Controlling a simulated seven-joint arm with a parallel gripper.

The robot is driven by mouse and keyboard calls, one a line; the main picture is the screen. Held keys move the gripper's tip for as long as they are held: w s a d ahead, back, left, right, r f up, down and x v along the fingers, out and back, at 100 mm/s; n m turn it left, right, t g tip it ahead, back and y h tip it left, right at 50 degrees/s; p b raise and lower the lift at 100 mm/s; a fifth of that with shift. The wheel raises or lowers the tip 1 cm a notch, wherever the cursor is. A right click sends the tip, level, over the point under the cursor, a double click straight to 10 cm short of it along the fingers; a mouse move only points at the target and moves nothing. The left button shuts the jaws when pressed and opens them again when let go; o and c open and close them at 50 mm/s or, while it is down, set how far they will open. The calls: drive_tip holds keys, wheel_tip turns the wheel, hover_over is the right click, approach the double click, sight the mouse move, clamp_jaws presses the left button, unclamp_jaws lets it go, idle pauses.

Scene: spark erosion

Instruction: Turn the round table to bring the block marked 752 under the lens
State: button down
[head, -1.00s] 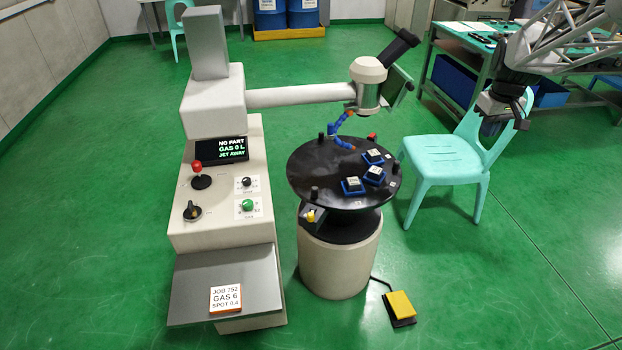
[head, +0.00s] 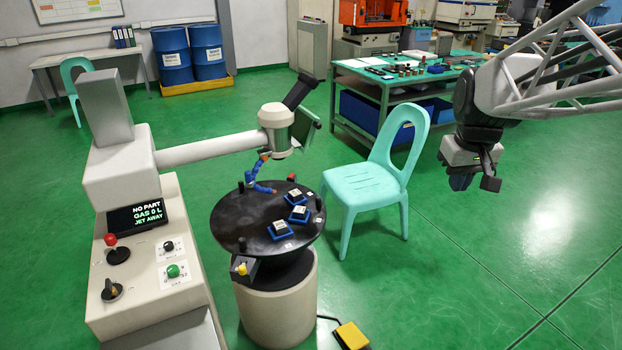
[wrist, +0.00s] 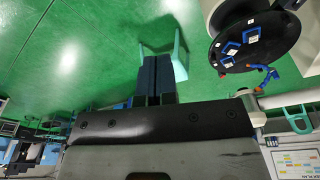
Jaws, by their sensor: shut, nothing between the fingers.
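The black round table (head: 240,222) stands on a pale drum base, with short black posts near its rim. Three blocks in blue holders sit on its right half: a back one (head: 303,196), a middle one (head: 299,215) and a front one (head: 280,229). Their markings are too small to read. The lens head (head: 276,128) hangs on a white arm over the table's back edge, with a blue jointed hose (head: 256,178) below it. My gripper (head: 461,181) is shut and empty, high up and well right of the table. Its fingers (wrist: 158,78) show in the wrist view.
A turquoise chair (head: 365,185) stands between the table and my gripper. The console (head: 150,265) at left has knobs and a screen reading "NO PART, GAS 0 L, JET AWAY". A yellow pedal (head: 351,335) lies on the floor. A workbench (head: 400,85) is behind.

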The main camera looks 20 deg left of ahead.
drive_tip(key=shift+s+d+m, duration=0.75)
drive_tip(key=shift+s+d, duration=0.55)
drive_tip(key=shift+s, duration=2.75)
drive_tip(key=shift+s+d+m, duration=0.75)
drive_tip(key=shift+s+d, duration=0.5)
drive_tip(key=shift+s, duration=2.8)
drive_tip(key=w+a+n+g, duration=0.2)
drive_tip(key=w+a+n, duration=0.1)
drive_tip(key=w+a, duration=1.2)
drive_tip(key=w+a+f+n+h, duration=0.1)
drive_tip(key=w+a+f, duration=0.2)
drive_tip(key=w+a, duration=0.4)
drive_tip(key=w+a+f+n, duration=0.1)
drive_tip(key=w+a+f, duration=0.3)
drive_tip(key=a, duration=0.5)
drive_tip(key=w+a+f+n+g+h, duration=0.1)
drive_tip(key=w+a+f, duration=0.3)
drive_tip(key=a, duration=0.6)
drive_tip(key=w+a+f+n+g, duration=0.1)
drive_tip(key=a+f, duration=0.4)
drive_tip(key=a, duration=0.4)
drive_tip(key=s+a+f+n+h, duration=0.1)
drive_tip(key=a+f, duration=0.6)
drive_tip(key=a, duration=0.2)
drive_tip(key=s+a+f+n, duration=0.1)
drive_tip(key=a+f, duration=0.6)
drive_tip(key=a, duration=0.3)
drive_tip(key=shift+f+n+h, duration=0.35)
drive_tip(key=shift+n+h, duration=0.05)
drive_tip(key=shift+f, duration=0.15)
